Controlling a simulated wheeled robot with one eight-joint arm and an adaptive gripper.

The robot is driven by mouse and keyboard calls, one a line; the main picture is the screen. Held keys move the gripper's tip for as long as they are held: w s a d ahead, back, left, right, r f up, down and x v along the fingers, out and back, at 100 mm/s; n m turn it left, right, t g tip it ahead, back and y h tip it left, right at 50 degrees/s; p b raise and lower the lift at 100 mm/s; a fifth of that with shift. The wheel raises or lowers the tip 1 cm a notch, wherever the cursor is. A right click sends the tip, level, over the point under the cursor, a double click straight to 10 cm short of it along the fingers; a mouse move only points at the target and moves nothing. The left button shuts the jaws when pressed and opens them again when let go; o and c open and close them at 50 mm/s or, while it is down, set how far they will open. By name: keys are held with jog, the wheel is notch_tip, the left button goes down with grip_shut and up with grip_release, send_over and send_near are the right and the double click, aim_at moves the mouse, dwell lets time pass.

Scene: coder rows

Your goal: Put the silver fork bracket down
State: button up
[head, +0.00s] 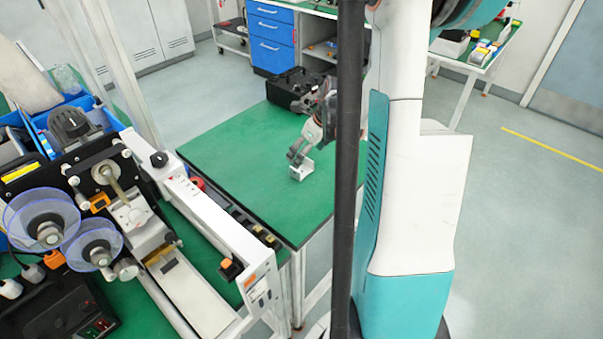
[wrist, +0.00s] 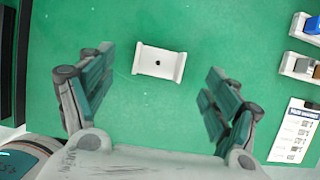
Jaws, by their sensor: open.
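The silver fork bracket (wrist: 160,64) is a small pale piece with a flat plate, raised ends and a dark hole in the middle. In the wrist view it lies on the green table top (wrist: 225,30), beyond and between my fingertips. My gripper (wrist: 158,85) is open, with its two fingers apart and nothing between them. In the head view the bracket (head: 302,170) sits on the green table, just below my gripper (head: 297,155). The head view is too small to show whether the fingers touch it.
A black case (head: 290,90) stands at the table's back edge. A machine with clear reels (head: 45,217) stands at the left. In the wrist view, small bins (wrist: 300,66) and a printed sheet (wrist: 293,130) are at the right. The green surface around the bracket is clear.

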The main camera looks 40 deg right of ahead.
aim_at(303, 172)
jog(key=shift+s+b+x, duration=0.2)
jog(key=shift+b+x, duration=0.45)
jog(key=shift+x, duration=0.75)
jog(key=shift+s+b+x, duration=0.2)
jog(key=shift+b+x, duration=0.45)
jog(key=shift+x, duration=0.7)
jog(key=shift+d, duration=0.1)
jog(key=c, duration=1.3)
